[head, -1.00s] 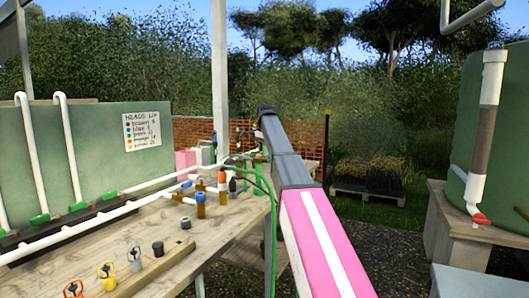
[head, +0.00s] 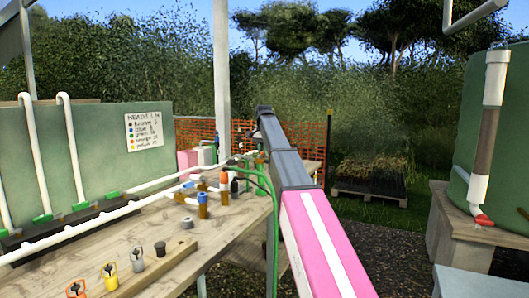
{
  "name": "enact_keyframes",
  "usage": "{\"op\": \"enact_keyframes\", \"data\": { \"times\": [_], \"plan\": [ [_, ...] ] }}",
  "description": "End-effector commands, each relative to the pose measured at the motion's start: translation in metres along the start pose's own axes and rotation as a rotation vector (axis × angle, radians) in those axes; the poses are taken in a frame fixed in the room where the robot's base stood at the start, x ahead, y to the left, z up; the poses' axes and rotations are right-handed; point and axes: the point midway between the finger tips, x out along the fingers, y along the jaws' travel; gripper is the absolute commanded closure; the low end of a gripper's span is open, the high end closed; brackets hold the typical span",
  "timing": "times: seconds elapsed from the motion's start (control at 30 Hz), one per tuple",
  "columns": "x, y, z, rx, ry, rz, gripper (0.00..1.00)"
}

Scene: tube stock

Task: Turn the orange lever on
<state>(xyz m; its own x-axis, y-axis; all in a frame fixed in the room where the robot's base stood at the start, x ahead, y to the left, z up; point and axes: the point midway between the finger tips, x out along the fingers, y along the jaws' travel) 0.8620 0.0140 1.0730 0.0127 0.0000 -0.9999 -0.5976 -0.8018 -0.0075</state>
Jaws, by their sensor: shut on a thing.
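An orange-topped fitting (head: 224,179) stands among small valves at the far right part of the bench; it may be the orange lever, but whether its handle is on or off is too small to tell. A separate orange clip-like piece (head: 75,289) is at the near left edge of the bench. My pink and dark grey arm reaches forward through the middle of the view, past the bench's right edge. Its far end bends beside the back of the bench. My gripper cannot be made out there, nor what it touches.
A blue-topped fitting (head: 202,199) and a green hose (head: 272,215) lie close to my arm. White pipes (head: 90,227) cross the wooden bench (head: 205,240). A white post (head: 221,80) rises behind it. Gravel between is clear.

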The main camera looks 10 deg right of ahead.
Motion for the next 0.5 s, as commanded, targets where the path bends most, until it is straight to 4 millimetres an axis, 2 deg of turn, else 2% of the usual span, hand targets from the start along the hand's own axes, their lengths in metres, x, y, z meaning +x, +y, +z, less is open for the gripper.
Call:
{"op": "enact_keyframes", "data": {
  "times": [0.47,0.5],
  "plan": [
    [-0.0001,-0.0009,0.0001,-0.023,0.0,0.001,1.0],
    [-0.0001,-0.0009,0.0001,-0.022,0.0,0.001,0.78]
  ]
}}
